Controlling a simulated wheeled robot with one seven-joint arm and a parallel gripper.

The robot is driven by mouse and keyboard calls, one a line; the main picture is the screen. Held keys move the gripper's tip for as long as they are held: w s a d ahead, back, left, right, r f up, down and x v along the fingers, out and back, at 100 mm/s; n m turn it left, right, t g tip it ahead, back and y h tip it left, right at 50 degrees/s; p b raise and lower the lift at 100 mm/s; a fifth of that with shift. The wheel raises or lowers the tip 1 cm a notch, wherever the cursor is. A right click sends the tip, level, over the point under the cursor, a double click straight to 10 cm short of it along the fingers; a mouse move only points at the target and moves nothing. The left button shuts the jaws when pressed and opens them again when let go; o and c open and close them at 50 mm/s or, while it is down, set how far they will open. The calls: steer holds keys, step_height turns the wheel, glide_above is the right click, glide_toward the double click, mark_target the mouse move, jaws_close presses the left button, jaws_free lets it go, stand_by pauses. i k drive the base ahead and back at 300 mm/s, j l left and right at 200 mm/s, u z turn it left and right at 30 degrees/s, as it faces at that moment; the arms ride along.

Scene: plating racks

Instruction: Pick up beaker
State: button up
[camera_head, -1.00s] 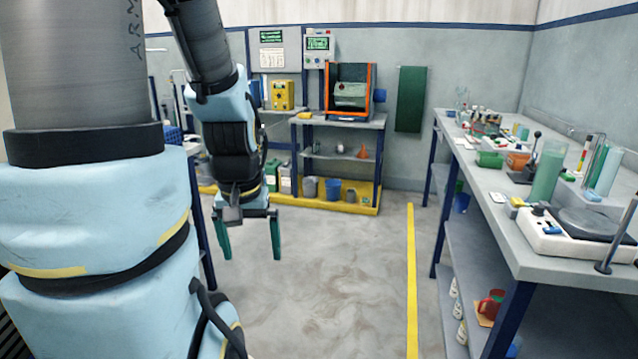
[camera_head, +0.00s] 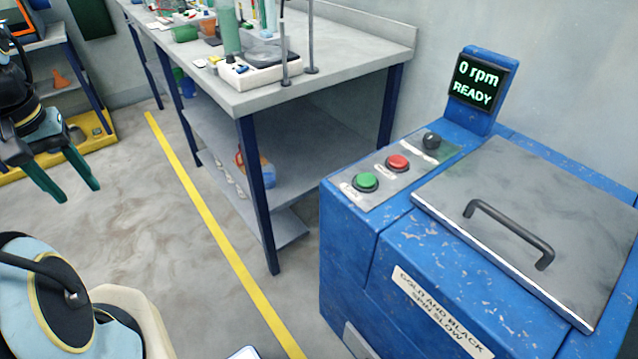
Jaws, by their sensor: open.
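No beaker can be made out with certainty. A tall green cylinder (camera_head: 229,32) stands on the bench top beside a white device with a dark round plate (camera_head: 262,68). My gripper (camera_head: 78,193) is at the left edge, pointing down over open floor, green fingers apart and empty. It is well away from the bench.
A blue machine (camera_head: 345,240) with a grey handled lid (camera_head: 560,220) fills the right; its display (camera_head: 477,80) reads "0 rpm READY". A yellow floor line (camera_head: 215,235) runs beside the bench (camera_head: 330,70). The floor left of the line is mostly clear.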

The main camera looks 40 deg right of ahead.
mark_target(268, 170)
steer(key=i+z, duration=0.25)
steer(key=z, duration=0.15)
steer(key=i+j+z, duration=0.15)
steer(key=z, duration=0.25)
steer(key=i+j+z, duration=0.25)
steer(key=z, duration=0.2)
steer(key=i, duration=0.1)
